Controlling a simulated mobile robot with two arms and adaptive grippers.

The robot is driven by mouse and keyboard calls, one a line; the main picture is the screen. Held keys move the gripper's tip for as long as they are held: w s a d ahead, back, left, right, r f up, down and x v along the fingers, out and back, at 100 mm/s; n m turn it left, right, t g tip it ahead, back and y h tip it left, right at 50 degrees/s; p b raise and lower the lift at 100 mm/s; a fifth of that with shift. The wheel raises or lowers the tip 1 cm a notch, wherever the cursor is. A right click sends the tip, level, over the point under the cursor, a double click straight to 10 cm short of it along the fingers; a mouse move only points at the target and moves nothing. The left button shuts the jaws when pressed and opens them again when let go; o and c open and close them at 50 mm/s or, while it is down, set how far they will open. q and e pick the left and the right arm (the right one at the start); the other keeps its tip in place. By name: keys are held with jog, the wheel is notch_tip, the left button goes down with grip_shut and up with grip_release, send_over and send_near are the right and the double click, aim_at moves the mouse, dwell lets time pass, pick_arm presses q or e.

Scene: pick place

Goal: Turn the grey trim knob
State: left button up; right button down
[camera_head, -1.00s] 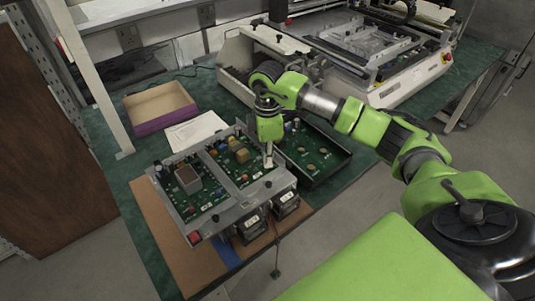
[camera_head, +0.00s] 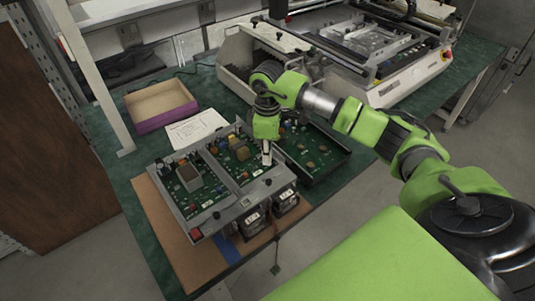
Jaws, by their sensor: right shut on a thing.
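My right gripper (camera_head: 266,158) points straight down over the right edge of an open chassis with green circuit boards (camera_head: 206,197). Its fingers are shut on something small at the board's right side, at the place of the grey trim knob. The knob itself is hidden by the fingers or too small to make out. The fingertips are down at the level of the board. My left gripper is not in view.
A black tray with a green board (camera_head: 318,163) lies close right of the gripper. A purple-edged box (camera_head: 160,106), a white sheet (camera_head: 196,128) and a larger machine (camera_head: 385,60) stand behind. A brown mat (camera_head: 168,222) lies under the chassis.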

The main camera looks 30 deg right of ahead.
jog(key=c, duration=2.1)
grip_release()
notch_tip(320, 180, up, 12)
